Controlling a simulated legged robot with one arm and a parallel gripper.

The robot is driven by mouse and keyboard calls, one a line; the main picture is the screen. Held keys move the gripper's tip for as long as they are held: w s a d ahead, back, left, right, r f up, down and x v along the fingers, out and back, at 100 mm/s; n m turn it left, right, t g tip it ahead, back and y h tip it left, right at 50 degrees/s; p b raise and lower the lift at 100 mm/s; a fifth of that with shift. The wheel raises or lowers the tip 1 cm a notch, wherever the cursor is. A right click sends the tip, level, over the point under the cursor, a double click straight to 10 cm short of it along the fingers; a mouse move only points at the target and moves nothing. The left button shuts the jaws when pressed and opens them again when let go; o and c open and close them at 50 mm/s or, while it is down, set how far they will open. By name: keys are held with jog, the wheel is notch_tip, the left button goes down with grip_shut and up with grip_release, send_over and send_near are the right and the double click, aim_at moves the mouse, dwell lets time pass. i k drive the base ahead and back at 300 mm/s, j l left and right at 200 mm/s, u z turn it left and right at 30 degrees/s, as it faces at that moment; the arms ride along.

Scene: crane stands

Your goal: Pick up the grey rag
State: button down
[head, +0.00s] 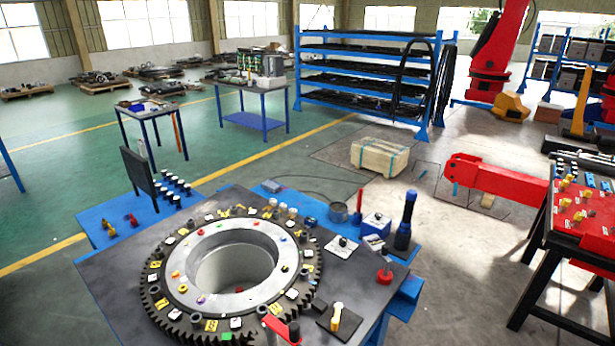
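I cannot make out a grey rag for certain anywhere in the head view. Nearest is a dark workbench (118,297) with a large toothed gear ring (237,262) lying flat on it. Small coloured parts and tags sit around the ring's top. A small grey-blue block-like item (272,186) lies on the blue surface behind the ring; I cannot tell what it is. My gripper is not in view.
A red-topped table (583,215) with tools stands at the right, a red beam (497,180) beside it. A wooden crate (379,157) lies on the floor. Blue shelves (365,75) and a blue table (251,122) stand behind. Open floor (455,260) separates the bench and red-topped table.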

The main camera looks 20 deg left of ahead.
aim_at(270, 186)
jog(key=u, duration=1.15)
